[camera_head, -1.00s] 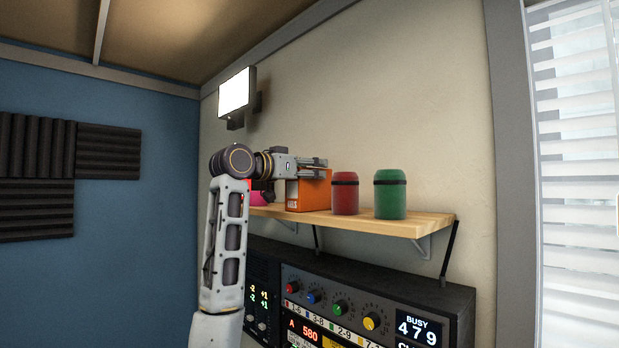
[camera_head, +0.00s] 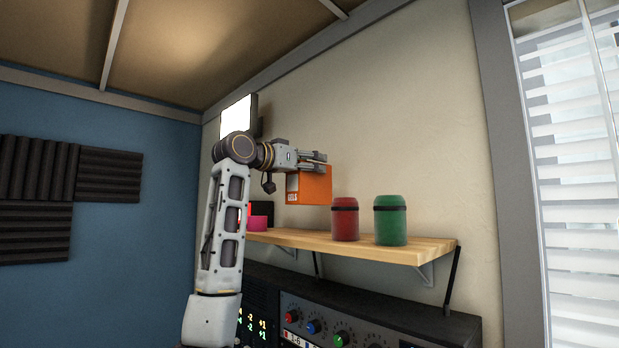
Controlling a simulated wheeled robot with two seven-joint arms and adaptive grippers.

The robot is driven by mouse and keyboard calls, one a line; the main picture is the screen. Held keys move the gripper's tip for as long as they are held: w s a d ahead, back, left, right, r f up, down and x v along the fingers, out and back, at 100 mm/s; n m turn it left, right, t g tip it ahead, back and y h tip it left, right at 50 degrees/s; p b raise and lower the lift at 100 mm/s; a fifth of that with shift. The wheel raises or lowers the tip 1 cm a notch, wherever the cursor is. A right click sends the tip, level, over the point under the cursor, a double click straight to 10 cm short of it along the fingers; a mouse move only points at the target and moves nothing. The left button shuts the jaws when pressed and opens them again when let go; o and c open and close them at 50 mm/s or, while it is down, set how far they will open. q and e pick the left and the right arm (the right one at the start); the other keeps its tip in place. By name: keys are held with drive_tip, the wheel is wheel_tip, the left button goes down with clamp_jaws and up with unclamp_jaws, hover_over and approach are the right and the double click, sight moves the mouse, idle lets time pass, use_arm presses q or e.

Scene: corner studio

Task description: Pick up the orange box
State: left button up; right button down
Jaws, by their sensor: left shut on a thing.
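The orange box (camera_head: 316,188) has white lettering on its front and hangs in the air above the wooden shelf (camera_head: 350,246). A gap shows between its underside and the shelf. My left gripper (camera_head: 318,158) is shut on the upper part of the box, coming in from the left. My right gripper is not in view.
A red canister (camera_head: 345,220) and a green canister (camera_head: 390,222) stand on the shelf to the right of the box. A pink item (camera_head: 259,222) sits at the left end, partly behind my arm. A lit panel (camera_head: 236,116) is on the wall behind. Rack equipment (camera_head: 370,318) stands below.

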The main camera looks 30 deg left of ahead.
use_arm(q)
drive_tip(key=shift+r, duration=0.95)
